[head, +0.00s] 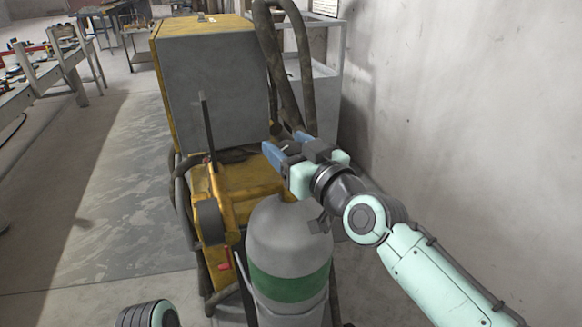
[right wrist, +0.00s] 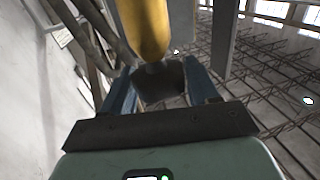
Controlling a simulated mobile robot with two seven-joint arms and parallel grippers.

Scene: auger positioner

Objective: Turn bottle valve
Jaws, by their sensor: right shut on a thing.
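A grey gas bottle (head: 287,237) with a green band stands upright in the lower middle of the head view. My right gripper (head: 284,145) is over the top of the bottle, its blue fingers pointing left. The fingers hide the bottle's valve in the head view. In the right wrist view, a dark valve piece (right wrist: 160,82) sits between the two blue fingers of the gripper (right wrist: 162,88), and the gripper is shut on it. My left gripper is out of view; only a piece of my left arm shows at the bottom edge.
A yellow welding machine (head: 212,90) with a grey panel stands just behind and left of the bottle. Thick dark hoses (head: 303,75) hang behind the gripper. A wall (head: 470,120) is close on the right. Open floor (head: 115,200) lies to the left.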

